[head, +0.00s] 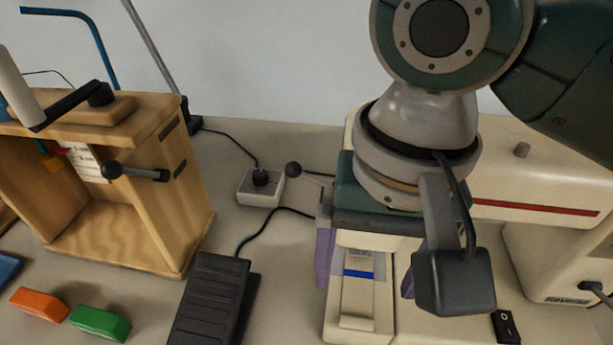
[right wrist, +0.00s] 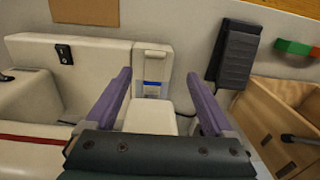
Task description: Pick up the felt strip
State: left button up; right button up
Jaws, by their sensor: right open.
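A narrow blue strip (head: 358,273) lies across the pale bed of a sewing machine (head: 540,205). I take it for the felt strip, but I cannot tell its material. It also shows in the right wrist view (right wrist: 153,84) as a thin blue band beside a grey plate. My right gripper (head: 367,262) is open, with its purple fingers apart on either side of the narrow bed. In the right wrist view, the blue strip lies between the open fingertips (right wrist: 158,77). I see nothing held. My left gripper is not in view.
A black foot pedal (head: 212,300) and a small white box with a black knob (head: 260,187) stand left of the machine. A wooden frame (head: 110,180) stands further left, with orange (head: 40,304) and green (head: 100,322) blocks before it. A tan rectangle (right wrist: 85,12) lies beyond the machine bed.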

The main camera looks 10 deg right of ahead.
aim_at(357, 322)
jog(key=f, duration=0.1)
jog(key=f+b, duration=0.1)
jog(key=f, duration=0.1)
jog(key=w+f, duration=0.1)
jog(key=f, duration=0.1)
jog(key=shift+d+f, duration=0.15)
jog(key=shift+f, duration=0.05)
jog(key=f, duration=0.2)
jog(key=f+b, duration=0.1)
jog(key=f, duration=0.2)
jog(key=shift+s+d+f+b, duration=0.2)
jog(key=shift+s+f+b, duration=0.05)
jog(key=shift+f+b, duration=0.15)
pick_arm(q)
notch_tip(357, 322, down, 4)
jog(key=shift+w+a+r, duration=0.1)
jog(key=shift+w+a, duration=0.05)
pick_arm(e)
jog(key=shift+c, duration=0.2)
grip_shut()
